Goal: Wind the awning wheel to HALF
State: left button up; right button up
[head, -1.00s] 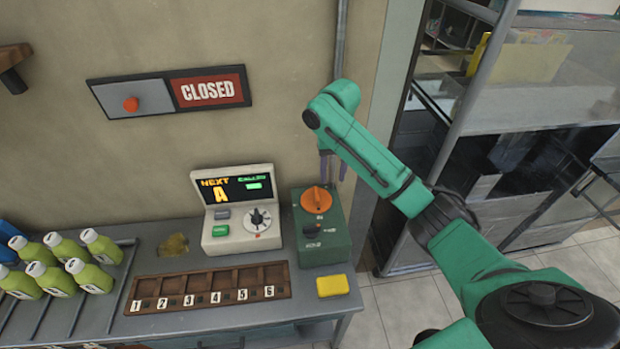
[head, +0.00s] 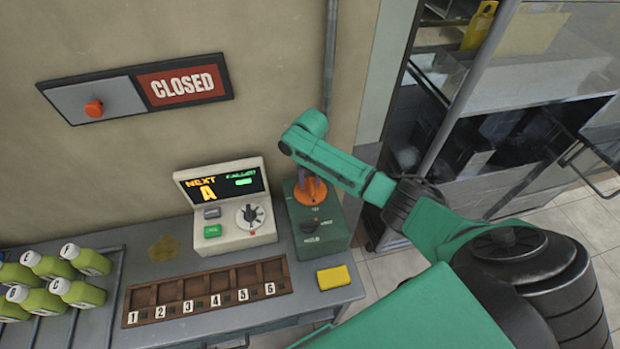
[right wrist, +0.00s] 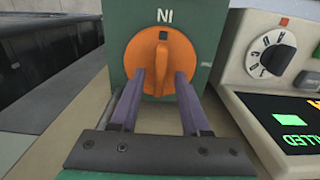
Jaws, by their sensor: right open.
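The orange wheel (head: 318,193) is on the green box at the back of the bench, against the wall. In the right wrist view, the wheel (right wrist: 185,58) has a raised ridge across its middle, in line with the label "IN" (right wrist: 165,15), which appears upside down. My right gripper (head: 304,180) is at the wheel, seen from above. In the right wrist view, its two purple fingers (right wrist: 160,88) are open, one on each side of the ridge, with gaps visible. Whether the tips touch the wheel face I cannot tell. My left gripper is out of view.
The green box (head: 325,240) also has a small black knob (head: 312,227) below the wheel; its labels are too small to read. A white console (head: 235,235) stands close on the left. A yellow block (head: 333,277) and numbered wooden tray (head: 207,285) lie in front.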

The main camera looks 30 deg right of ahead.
jog(key=shift+s+f, duration=0.1)
jog(key=shift+f, duration=0.05)
jog(key=shift+s, duration=0.2)
jog(key=c, duration=0.4)
grip_shut()
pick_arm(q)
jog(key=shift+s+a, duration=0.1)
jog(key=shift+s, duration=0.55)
